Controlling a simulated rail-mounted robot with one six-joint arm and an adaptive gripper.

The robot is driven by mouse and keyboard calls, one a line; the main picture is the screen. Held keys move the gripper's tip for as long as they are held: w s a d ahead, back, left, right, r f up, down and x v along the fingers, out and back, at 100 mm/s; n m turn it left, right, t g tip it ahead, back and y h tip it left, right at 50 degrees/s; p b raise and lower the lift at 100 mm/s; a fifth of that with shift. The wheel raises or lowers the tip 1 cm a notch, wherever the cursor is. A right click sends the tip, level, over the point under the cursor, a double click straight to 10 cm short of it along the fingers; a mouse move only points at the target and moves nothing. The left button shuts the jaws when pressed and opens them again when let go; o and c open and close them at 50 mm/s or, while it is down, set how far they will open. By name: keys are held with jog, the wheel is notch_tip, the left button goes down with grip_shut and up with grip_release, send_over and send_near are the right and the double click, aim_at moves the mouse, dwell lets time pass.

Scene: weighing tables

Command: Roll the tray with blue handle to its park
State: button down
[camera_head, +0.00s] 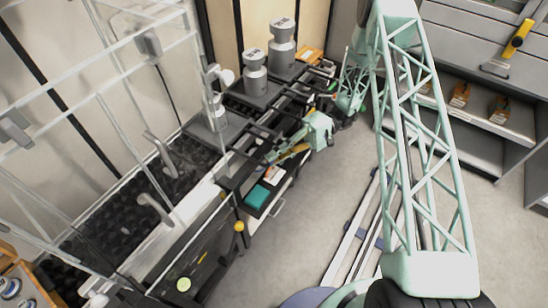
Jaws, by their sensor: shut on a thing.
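My gripper (284,157) is beside the dark rails on the table's right side, pointing down-left. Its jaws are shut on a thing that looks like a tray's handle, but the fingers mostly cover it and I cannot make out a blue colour. A dark flat tray (206,137) lies left of the gripper, near the glass enclosure. Another dark tray (236,96) lies farther back under a grey cylindrical weight (256,78). A second grey weight (283,50) stands behind it. I cannot tell which tray has the blue handle.
A clear enclosure (100,98) stands over the black table bed at left. A teal box (257,196) sits below the gripper by a white drawer. A yellow knob (239,226) sticks out at the table's front. Grey shelves (490,118) stand at right. Floor between is open, with rails.

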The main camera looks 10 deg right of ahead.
jog(key=c, duration=2.8)
grip_release()
jog(key=shift+d, duration=0.1)
jog(key=shift+v, duration=5.9)
jog(key=shift+r, duration=0.1)
